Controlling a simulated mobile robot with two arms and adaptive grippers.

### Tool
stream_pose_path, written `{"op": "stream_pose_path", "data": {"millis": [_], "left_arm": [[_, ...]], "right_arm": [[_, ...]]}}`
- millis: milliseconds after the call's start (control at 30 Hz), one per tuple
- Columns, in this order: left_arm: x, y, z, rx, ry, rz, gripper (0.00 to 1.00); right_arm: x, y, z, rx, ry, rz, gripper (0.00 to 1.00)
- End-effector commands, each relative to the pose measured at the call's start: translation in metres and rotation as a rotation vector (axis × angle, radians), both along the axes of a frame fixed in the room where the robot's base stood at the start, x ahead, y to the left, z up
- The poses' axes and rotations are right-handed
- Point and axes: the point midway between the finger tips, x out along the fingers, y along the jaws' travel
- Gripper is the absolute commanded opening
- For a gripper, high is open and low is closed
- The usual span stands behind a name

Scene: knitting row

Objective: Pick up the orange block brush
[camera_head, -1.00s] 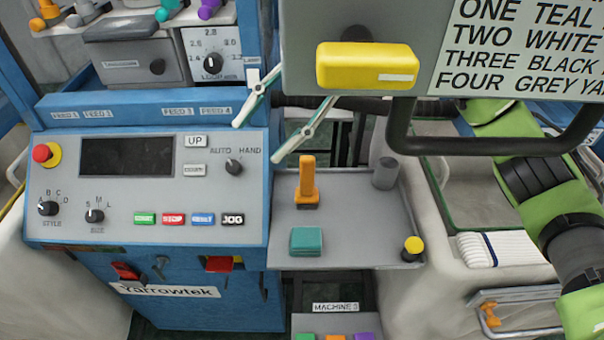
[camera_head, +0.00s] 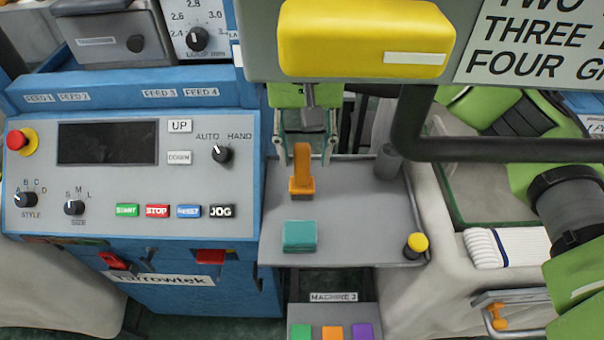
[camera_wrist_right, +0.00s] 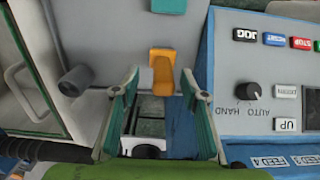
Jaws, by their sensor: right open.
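I cannot tell whether anything touches. My left gripper is not in view.
A teal block (camera_head: 300,236) lies in front of the brush. A grey cylinder (camera_head: 388,162) and a yellow-topped knob (camera_head: 416,245) are at the shelf's right side. The blue machine's control panel (camera_head: 130,180) borders the left. A yellow block (camera_head: 365,38) and dark bar hang in front, above.

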Motion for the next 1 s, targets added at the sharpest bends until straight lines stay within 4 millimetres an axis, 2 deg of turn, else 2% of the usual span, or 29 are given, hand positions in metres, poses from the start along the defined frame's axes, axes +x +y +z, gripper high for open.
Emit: {"op": "stream_pose_path", "data": {"millis": [233, 367, 633, 667, 800, 1000], "left_arm": [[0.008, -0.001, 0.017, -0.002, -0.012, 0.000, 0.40], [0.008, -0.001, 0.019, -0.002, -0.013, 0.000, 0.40], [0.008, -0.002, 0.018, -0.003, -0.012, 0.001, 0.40], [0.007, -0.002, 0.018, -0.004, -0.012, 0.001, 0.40], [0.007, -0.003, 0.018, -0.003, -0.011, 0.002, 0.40], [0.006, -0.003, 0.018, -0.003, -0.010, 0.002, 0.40]], "right_arm": [[0.005, 0.005, -0.030, 0.000, 0.006, 0.000, 0.40], [0.006, 0.004, -0.047, 0.000, 0.003, -0.001, 0.40], [0.006, 0.005, -0.052, 0.001, 0.001, 0.000, 0.40], [0.006, 0.005, -0.052, 0.001, 0.001, 0.000, 0.38], [0.006, 0.005, -0.052, 0.001, 0.001, 0.000, 0.01], [0.006, 0.005, -0.052, 0.001, 0.001, 0.000, 0.00]]}}
